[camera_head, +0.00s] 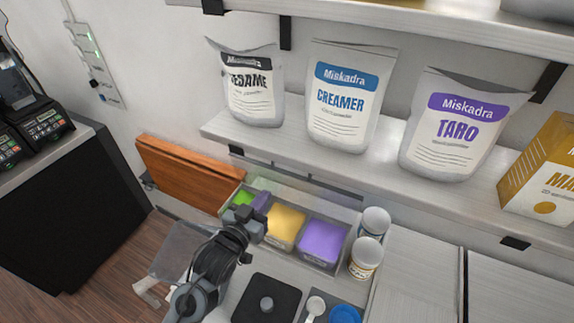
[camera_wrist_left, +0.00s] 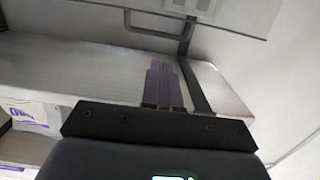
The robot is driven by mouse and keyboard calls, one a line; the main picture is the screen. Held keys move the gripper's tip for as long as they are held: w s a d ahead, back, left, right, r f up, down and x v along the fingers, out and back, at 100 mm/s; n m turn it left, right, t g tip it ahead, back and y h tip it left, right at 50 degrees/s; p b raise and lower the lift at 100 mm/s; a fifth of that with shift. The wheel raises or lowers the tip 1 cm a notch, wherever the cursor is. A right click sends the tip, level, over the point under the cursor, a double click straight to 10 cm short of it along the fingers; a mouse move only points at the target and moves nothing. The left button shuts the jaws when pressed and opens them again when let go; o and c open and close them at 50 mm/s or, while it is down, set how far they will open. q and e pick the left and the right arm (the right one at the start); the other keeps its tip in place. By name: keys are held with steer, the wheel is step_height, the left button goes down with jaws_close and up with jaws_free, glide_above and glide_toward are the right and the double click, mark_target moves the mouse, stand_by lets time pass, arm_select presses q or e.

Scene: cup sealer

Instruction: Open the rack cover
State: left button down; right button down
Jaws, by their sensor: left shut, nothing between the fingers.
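The rack (camera_head: 335,258) holds bins with green, yellow (camera_head: 285,224) and purple (camera_head: 322,240) contents. A see-through panel, which looks like the rack cover (camera_head: 305,192), stands raised along the rack's back edge, below the shelf; the bins are uncovered from above. My left gripper (camera_head: 259,201) is over the left end of the rack, hiding part of the bins there. Its purple fingers (camera_wrist_left: 163,84) are together with nothing between them. In the left wrist view a clear panel (camera_wrist_left: 225,14) with a dark bar (camera_wrist_left: 160,29) shows beyond the fingertips. My right gripper is not in view.
A shelf (camera_head: 385,168) with several powder bags overhangs the rack's back. Two white jars (camera_head: 366,257) stand at the rack's right end. A brown wooden panel (camera_head: 185,170) is on the left. A black square (camera_head: 266,302) and a blue lid (camera_head: 345,314) lie in front.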

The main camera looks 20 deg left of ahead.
arm_select(q)
steer(key=w+d+f+p, duration=0.1)
steer(key=w+p, duration=0.2)
steer(key=w, duration=0.9)
steer(key=shift+w, duration=0.25)
steer(key=shift+d, duration=0.1)
